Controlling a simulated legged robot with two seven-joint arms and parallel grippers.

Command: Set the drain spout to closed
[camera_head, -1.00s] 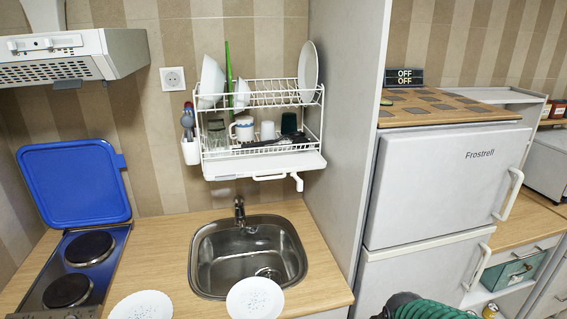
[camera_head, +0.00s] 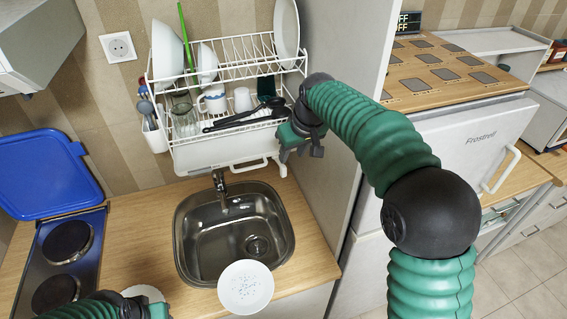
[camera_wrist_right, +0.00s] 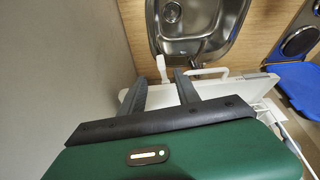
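The white dish rack (camera_head: 222,153) hangs on the wall above the sink, with a drip tray at its bottom. The white drain spout (camera_head: 282,168) sticks out at the tray's front right corner and points down. In the right wrist view the spout (camera_wrist_right: 162,68) shows just beyond and between the two fingertips. My right gripper (camera_head: 300,150) is open at the tray's right end, close to the spout; I cannot tell if it touches. It also shows in the wrist view (camera_wrist_right: 160,80). My left arm is at the bottom left; its gripper (camera_head: 145,309) is barely visible.
The steel sink (camera_head: 205,225) and tap (camera_head: 219,185) are below the rack. A plate (camera_head: 245,287) lies at the counter's front edge. A grey side panel (camera_head: 335,165) stands right of the rack. The blue hob lid (camera_head: 45,175) is raised on the left.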

